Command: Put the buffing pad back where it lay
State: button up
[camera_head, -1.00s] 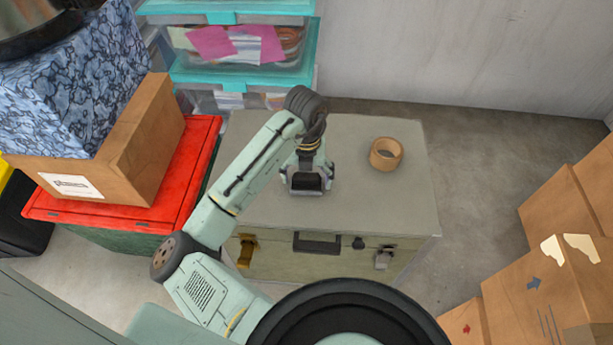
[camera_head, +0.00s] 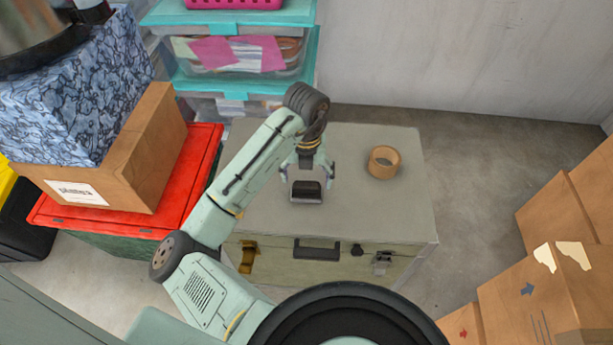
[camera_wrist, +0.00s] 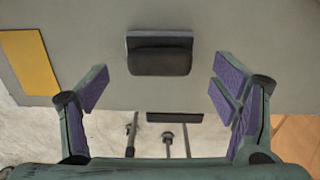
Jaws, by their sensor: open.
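The buffing pad (camera_head: 307,192), a grey block with a black grip on top, lies on the lid of a grey-green trunk (camera_head: 390,215), near its front edge. In the wrist view the pad (camera_wrist: 160,58) lies flat, beyond the fingertips and centred between them. My gripper (camera_head: 311,172) is open and empty, just behind the pad in the head view. In the wrist view its purple-padded fingers (camera_wrist: 160,90) are spread wide and apart from the pad.
A tape roll (camera_head: 384,162) stands on the lid to the right. A yellow patch (camera_wrist: 28,62) shows on the lid's left in the wrist view. A red-lidded bin (camera_head: 205,165) with boxes stands left; cardboard boxes (camera_head: 520,290) stand right. The lid's right front is clear.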

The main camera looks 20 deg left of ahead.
jog(key=shift+r+p, duration=1.05)
jog(key=shift+r, duration=0.75)
jog(key=shift+r, duration=0.1)
notch_tip(320, 180, up, 12)
